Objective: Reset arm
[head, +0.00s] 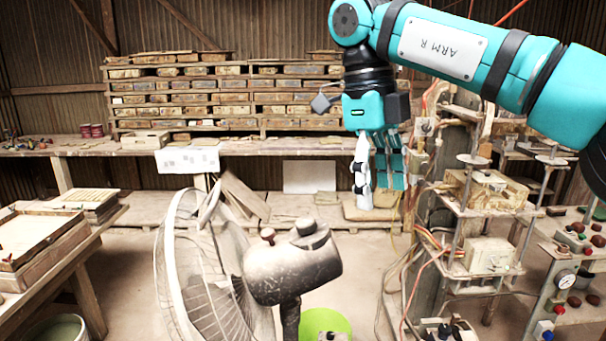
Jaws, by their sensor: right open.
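My right arm, teal with a label "ARM R", reaches in from the upper right. Its gripper (378,188) hangs down, fingers pointing at the floor, with nothing seen between them. It is in front of the back shelf and bench, well above the floor and apart from the things around it. My left gripper does not show.
A dusty pedestal fan (292,268) stands at front centre. A machine with stacked plates (490,200) and hanging cables stands close at right, beside a control panel (570,270). A wooden table (50,262) is at left. Shelves of tiles (220,95) line the back.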

